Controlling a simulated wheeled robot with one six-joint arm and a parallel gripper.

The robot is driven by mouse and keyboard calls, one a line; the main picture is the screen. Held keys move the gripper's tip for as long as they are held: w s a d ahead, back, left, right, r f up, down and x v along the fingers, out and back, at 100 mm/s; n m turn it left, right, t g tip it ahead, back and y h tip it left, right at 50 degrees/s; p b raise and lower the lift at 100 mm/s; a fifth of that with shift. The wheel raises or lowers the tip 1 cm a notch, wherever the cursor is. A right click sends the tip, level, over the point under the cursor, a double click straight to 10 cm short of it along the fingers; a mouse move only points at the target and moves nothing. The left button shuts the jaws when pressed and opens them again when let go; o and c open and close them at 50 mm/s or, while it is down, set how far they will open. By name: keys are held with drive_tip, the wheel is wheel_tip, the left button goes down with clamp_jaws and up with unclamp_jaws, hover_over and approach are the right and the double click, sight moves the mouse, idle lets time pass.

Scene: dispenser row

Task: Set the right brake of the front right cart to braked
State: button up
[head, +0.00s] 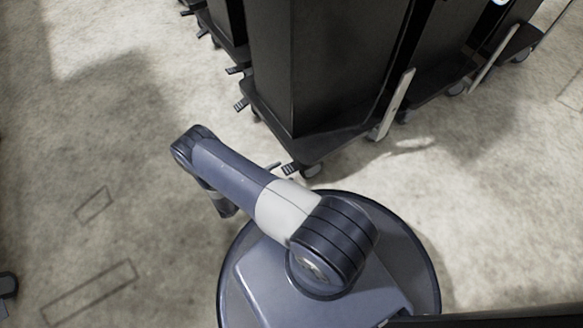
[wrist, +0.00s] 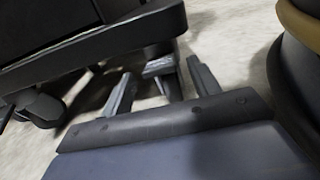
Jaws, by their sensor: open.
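The front right cart (head: 325,70) is a tall dark cabinet on a black base in the head view. A ridged grey brake pedal (head: 290,169) sticks out at its near corner, beside a caster (head: 312,170). This looks like the right brake; another pedal (head: 241,104) is farther left on the same side. In the wrist view my gripper (wrist: 158,73) is open, its two fingers on either side of a grey pedal (wrist: 158,66) under the base edge (wrist: 100,42). I cannot tell contact, or whether the pedal is up or down. My arm hides most of the gripper in the head view.
More dark carts stand behind and to the right (head: 445,45), with pale upright bars (head: 397,103) between them. Further pedals (head: 203,33) line the left side. A caster (wrist: 42,108) shows left in the wrist view. The floor at left (head: 90,130) is mostly clear.

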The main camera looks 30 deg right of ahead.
sight(294, 166)
drive_tip(key=shift+w+d+b, duration=0.1)
drive_tip(key=shift+d+b, duration=0.3)
drive_tip(key=shift+d, duration=2.05)
drive_tip(key=shift+c, duration=0.2)
clamp_jaws()
